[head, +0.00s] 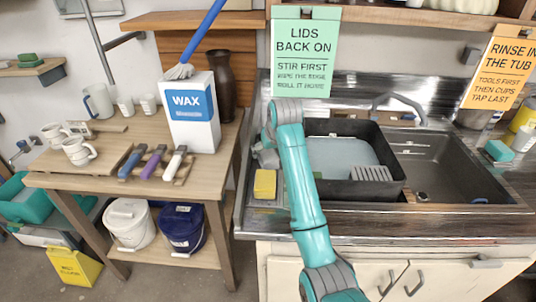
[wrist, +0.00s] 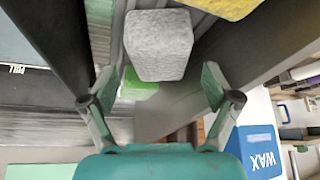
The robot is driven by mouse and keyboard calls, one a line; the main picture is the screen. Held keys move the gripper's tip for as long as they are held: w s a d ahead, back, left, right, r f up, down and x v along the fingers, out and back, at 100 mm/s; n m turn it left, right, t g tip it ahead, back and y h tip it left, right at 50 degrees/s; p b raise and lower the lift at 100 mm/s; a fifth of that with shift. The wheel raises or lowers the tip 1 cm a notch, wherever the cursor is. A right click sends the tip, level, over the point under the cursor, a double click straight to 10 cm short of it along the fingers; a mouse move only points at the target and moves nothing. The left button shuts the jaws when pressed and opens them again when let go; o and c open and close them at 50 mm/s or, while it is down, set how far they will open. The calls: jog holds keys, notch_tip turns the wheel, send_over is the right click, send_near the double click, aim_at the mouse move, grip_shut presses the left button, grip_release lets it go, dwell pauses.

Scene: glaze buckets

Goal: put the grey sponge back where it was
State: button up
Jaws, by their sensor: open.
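The grey sponge (wrist: 160,45) is a light grey, speckled block in the upper middle of the wrist view. It lies between a yellow sponge and a small green piece (wrist: 138,84). My gripper (wrist: 158,88) is open, with one finger on each side of the picture below the grey sponge. The fingers are empty and do not visibly touch it. I cannot clearly make out the grey sponge there. The yellow sponge (head: 265,184) is just in front of the gripper.
A black tub (head: 395,165) with pale liquid stands right of my gripper, with the sink (head: 445,160) beyond. A WAX box (head: 191,112) stands on the wooden table (head: 75,180) to the left. A green sign (head: 303,58) hangs above the gripper.

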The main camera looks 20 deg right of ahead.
jog(key=v, duration=0.9)
